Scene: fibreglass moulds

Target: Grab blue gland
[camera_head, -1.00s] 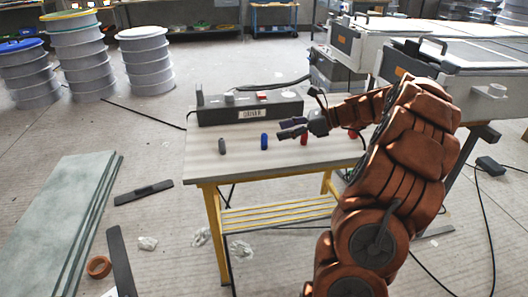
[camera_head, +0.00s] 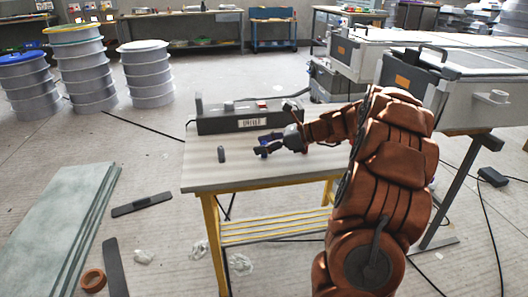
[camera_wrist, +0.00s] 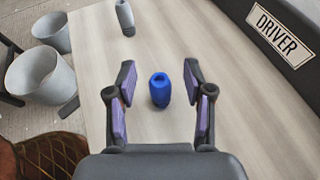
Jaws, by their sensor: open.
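The blue gland (camera_wrist: 160,90) stands upright on the table (camera_wrist: 92,75), between the two open fingers of my gripper (camera_wrist: 159,100) in the wrist view. There is a gap on each side, and neither finger appears to touch it. In the head view my gripper (camera_head: 268,145) is low over the table and largely covers the blue gland; only a bit of blue shows between the fingers. A grey gland (camera_head: 221,154) stands to the left of my gripper; it also shows at the top of the wrist view (camera_wrist: 125,17).
A dark box labelled DRIVER (camera_head: 250,116) stands along the table's back edge, close behind my gripper. The table's front left is clear. Spool stacks (camera_head: 147,70) and flat sheets (camera_head: 62,225) are on the floor to the left.

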